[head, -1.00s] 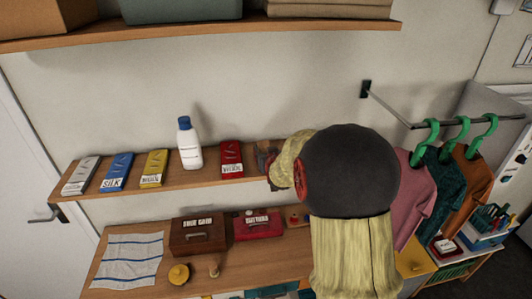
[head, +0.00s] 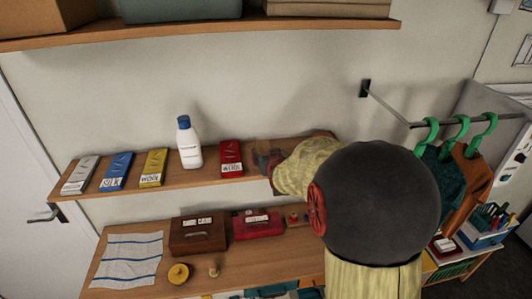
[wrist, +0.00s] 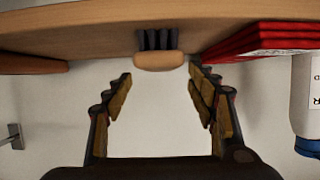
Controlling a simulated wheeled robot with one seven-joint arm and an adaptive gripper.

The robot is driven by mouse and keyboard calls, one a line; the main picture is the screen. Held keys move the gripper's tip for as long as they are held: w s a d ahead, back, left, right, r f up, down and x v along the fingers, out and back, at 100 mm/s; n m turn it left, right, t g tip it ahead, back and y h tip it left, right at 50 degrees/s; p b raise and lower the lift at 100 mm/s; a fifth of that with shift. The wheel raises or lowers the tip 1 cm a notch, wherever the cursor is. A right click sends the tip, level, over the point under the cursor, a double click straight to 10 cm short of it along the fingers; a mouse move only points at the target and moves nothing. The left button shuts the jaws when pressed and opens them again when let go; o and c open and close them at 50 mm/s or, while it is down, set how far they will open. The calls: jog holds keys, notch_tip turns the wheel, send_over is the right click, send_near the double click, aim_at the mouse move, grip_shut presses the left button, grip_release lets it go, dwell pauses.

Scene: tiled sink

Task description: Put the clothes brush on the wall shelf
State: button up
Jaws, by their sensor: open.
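The clothes brush, with a pale wooden back (wrist: 158,61) and dark bristles, sits on the wall shelf (wrist: 80,35), seen upside down in the wrist view. Its bristles are against the shelf top. My gripper (wrist: 160,75) is open, with one finger on each side of the brush's line and a visible gap to both. The brush lies at or just beyond the fingertips. In the head view my gripper (head: 265,160) is over the right part of the shelf (head: 215,172); I cannot make out the brush there.
A red packet (head: 231,157) and white bottle (head: 189,143) stand left of my gripper on the shelf, with yellow (head: 153,167), blue (head: 116,171) and grey packets (head: 80,174) farther left. A table (head: 140,282) with boxes is below. Hanging clothes (head: 465,178) are at right.

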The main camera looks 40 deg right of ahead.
jog(key=v, duration=0.7)
jog(key=s+a+r+n+g+y, duration=0.1)
jog(key=s+a+n+y, duration=0.15)
jog(key=a, duration=0.75)
jog(key=s+a+r+n+g+y, duration=0.15)
jog(key=s+a, duration=0.25)
jog(key=a, duration=0.5)
jog(key=s+a+f+n+g+y, duration=0.1)
jog(key=s+a+n+g+y, duration=0.1)
jog(key=s+a, duration=1)
jog(key=s+g+y, duration=0.1)
jog(key=s, duration=0.1)
jog(key=shift+s+f, duration=0.3)
jog(key=shift+f, duration=0.05)
jog(key=shift+g, duration=0.25)
notch_tip(320, 180, down, 18)
jog(key=b, duration=1.8)
jog(key=shift+b, duration=0.35)
